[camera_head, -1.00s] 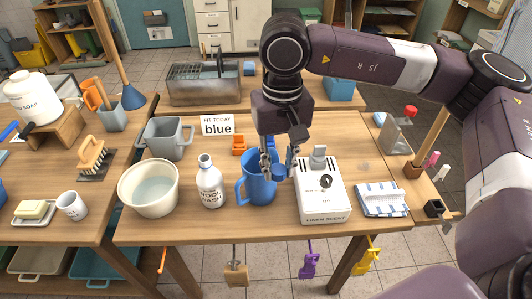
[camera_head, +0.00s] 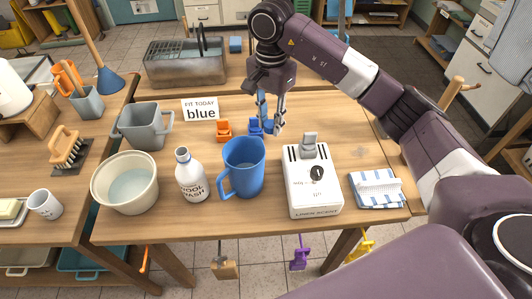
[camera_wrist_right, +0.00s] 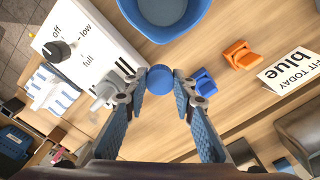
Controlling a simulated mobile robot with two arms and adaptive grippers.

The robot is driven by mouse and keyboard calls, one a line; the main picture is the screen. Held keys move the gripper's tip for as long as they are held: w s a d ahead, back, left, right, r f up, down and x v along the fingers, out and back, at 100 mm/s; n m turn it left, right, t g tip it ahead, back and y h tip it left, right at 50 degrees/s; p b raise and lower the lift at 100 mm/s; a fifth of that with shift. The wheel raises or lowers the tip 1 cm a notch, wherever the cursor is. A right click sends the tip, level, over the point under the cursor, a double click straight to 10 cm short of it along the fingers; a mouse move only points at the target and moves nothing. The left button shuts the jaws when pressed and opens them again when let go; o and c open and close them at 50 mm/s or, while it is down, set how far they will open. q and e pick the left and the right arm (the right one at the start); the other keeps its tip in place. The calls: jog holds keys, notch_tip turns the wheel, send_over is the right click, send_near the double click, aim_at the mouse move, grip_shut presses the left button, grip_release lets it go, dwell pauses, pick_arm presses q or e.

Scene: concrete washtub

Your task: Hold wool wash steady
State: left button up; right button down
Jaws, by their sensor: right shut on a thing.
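The wool wash bottle (camera_head: 191,178) stands upright on the wooden table, white with lettering on its front, between a cream basin and a blue jug. No gripper touches it. My right gripper (camera_head: 268,126) is behind the jug, well to the right of the bottle. In the right wrist view my right gripper (camera_wrist_right: 160,88) is shut on a small round blue thing (camera_wrist_right: 160,79); the bottle is not seen there. My left gripper is not in view.
The blue jug (camera_head: 243,166) stands right of the bottle, the cream basin (camera_head: 125,190) left of it. A white linen scent dispenser (camera_head: 312,185) stands right of the jug. An orange clip (camera_head: 223,129), a blue clip (camera_head: 255,126) and a sign (camera_head: 200,109) are behind.

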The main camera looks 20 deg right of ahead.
aim_at(270, 163)
notch_tip(270, 163, down, 14)
jog(key=shift+s+r+p, duration=0.1)
jog(key=shift+r+p, duration=0.15)
jog(key=shift+p, duration=0.9)
jog(key=shift+f, duration=0.15)
jog(key=shift+f+b, duration=0.25)
jog(key=shift+b, duration=0.1)
jog(key=c, duration=1.9)
grip_release()
jog(key=shift+r, duration=0.1)
